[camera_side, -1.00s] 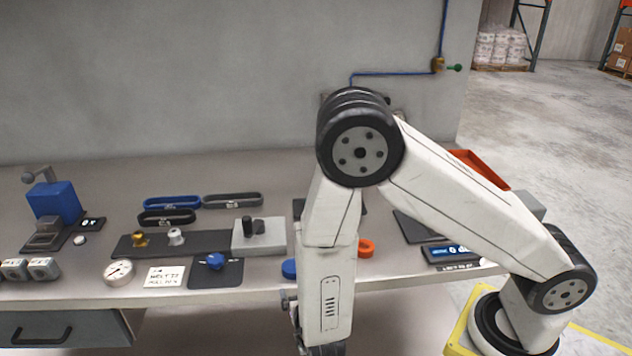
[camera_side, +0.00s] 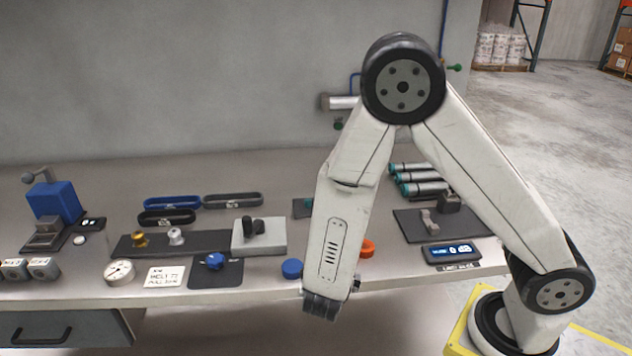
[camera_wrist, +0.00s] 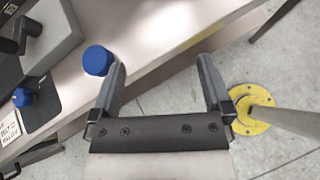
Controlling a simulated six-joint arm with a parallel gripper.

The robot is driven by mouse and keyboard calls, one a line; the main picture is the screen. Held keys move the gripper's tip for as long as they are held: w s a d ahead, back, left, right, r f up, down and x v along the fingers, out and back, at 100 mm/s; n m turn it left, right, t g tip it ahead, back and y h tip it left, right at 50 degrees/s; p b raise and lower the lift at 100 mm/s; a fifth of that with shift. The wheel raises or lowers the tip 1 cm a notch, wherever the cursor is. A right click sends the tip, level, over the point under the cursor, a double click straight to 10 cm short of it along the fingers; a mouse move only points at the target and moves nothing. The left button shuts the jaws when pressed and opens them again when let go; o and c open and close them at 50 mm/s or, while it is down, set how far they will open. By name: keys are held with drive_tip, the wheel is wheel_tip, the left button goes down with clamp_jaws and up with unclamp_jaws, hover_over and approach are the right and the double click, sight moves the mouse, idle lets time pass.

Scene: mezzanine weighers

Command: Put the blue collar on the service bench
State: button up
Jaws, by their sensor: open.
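A round blue piece (camera_side: 292,268), perhaps the blue collar, sits near the front edge of the grey bench top (camera_side: 95,165), left of my gripper. In the wrist view the same blue piece (camera_wrist: 98,60) stands just outside my left finger, and no hole shows in its top. My gripper (camera_wrist: 160,68) is open and empty, with the bench's front edge between its fingers. In the side view my gripper (camera_side: 322,307) hangs at the front edge, fingers pointing down. An orange ring (camera_side: 367,249) lies partly behind my arm. No label marks the service bench.
A blue knob on a dark plate (camera_side: 230,277), a card (camera_side: 164,277) and a gauge (camera_side: 119,271) lie left along the front. A grey block (camera_side: 270,237) stands behind. A display (camera_side: 452,253) and silver cylinders (camera_side: 420,177) are at right.

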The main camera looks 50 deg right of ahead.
drive_tip(key=s+d+r+m+g+y, duration=0.25)
drive_tip(key=s+m+g, duration=0.25)
drive_tip(key=m, duration=0.3)
drive_tip(key=r+m+t+y, duration=0.1)
drive_tip(key=r+m+y, duration=0.1)
drive_tip(key=m, duration=0.2)
drive_tip(key=w+a+r+m+t+y, duration=0.1)
drive_tip(key=m+y, duration=0.2)
drive_tip(key=m, duration=0.1)
drive_tip(key=r+m+y, duration=0.2)
drive_tip(key=m, duration=0.3)
drive_tip(key=shift+w+a+r+t+y, duration=0.2)
drive_tip(key=shift+a+r+t+y, duration=0.1)
drive_tip(key=shift+t+y, duration=0.1)
